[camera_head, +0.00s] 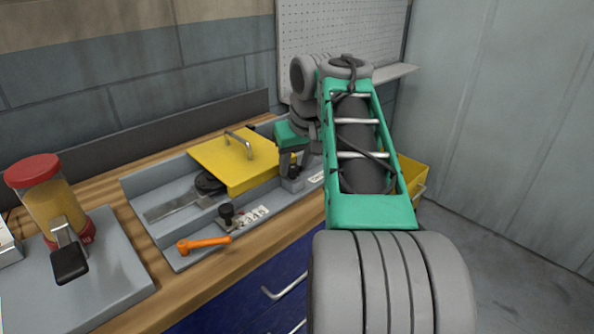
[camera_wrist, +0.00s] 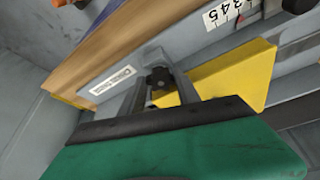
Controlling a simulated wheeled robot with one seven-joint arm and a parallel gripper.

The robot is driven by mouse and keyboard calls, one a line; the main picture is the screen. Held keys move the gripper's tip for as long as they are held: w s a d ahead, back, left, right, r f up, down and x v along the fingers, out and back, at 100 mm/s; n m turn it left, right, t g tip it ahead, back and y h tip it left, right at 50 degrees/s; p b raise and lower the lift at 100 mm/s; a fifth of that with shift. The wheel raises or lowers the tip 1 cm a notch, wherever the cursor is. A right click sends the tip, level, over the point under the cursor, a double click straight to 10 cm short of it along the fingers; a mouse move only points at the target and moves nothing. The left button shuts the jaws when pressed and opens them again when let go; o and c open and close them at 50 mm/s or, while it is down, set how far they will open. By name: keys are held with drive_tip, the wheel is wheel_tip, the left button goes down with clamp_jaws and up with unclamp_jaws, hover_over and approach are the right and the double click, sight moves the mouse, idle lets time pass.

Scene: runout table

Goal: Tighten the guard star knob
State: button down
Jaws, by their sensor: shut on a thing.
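The guard star knob (camera_wrist: 158,76) is a small dark lobed knob. In the wrist view it sits between the two grey fingers of my gripper (camera_wrist: 159,79), which are shut on it. In the head view the dark knob (camera_head: 293,172) shows at the right end of the yellow guard, and my gripper (camera_head: 292,166) reaches down over it from the right. The yellow guard (camera_head: 237,160) is a cover with a metal handle on its top. It also shows in the wrist view (camera_wrist: 232,78). The knob's underside and stem are hidden.
The grey runout tray (camera_head: 150,190) lies on a wooden bench. Another black knob (camera_head: 226,212) and an orange lever (camera_head: 203,244) are at its front, by a number scale. A red-lidded jar (camera_head: 45,195) stands at left. A pegboard (camera_head: 335,45) is behind.

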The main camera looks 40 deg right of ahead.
drive_tip(key=shift+a+f+m+h+b, duration=0.15)
drive_tip(key=shift+m+h+b, duration=0.15)
drive_tip(key=shift+m+b, duration=0.5)
drive_tip(key=c, duration=0.9)
unclamp_jaws()
drive_tip(key=shift+r, duration=0.2)
